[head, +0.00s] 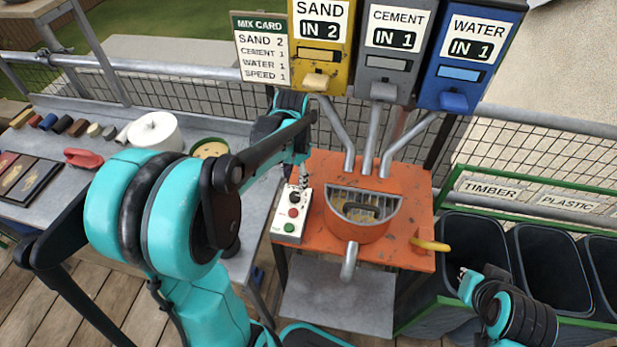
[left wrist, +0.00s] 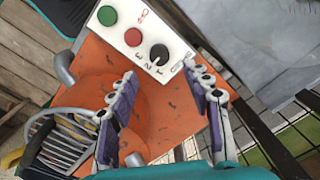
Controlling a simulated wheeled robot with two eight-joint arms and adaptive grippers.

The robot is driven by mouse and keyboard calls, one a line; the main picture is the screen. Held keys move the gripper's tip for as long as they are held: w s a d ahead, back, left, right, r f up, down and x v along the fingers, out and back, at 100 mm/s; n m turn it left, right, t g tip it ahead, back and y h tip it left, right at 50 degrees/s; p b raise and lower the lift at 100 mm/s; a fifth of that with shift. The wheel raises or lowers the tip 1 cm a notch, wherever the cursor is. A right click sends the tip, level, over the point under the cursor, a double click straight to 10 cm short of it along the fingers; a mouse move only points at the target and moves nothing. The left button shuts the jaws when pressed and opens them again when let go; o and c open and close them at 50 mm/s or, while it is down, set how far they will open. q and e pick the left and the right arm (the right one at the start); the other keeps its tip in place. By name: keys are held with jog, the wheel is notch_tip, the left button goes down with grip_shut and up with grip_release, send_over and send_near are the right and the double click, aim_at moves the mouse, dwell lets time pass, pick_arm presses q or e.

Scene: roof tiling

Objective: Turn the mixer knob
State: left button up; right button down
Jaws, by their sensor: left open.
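The mixer (head: 366,218) is an orange bench with a round, grated bowl. A white control box (head: 289,229) stands at its left edge, with a black knob (head: 294,198) above red and green buttons. In the left wrist view the black knob (left wrist: 159,54) shows beside a printed 1, 2, 3 scale. My left gripper (head: 303,180) is just above the box's far end. The wrist view shows the left gripper (left wrist: 160,78) open and empty, its fingers either side of the knob's line and apart from it. My right gripper (head: 466,274) is at lower right, by the bins; its jaws are unclear.
A mix card (head: 261,50) reads sand 2, cement 1, water 1, speed 1. Sand (head: 320,45), cement (head: 388,50) and water (head: 466,55) dispensers stand behind the mixer. A grey table (head: 60,212) with tools is at left; dark bins (head: 545,265) are at right.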

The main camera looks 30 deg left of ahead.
aim_at(295, 195)
pick_arm(q)
notch_tip(295, 195, down, 8)
jog(key=b, duration=0.3)
jog(key=shift+r, duration=0.15)
grip_shut()
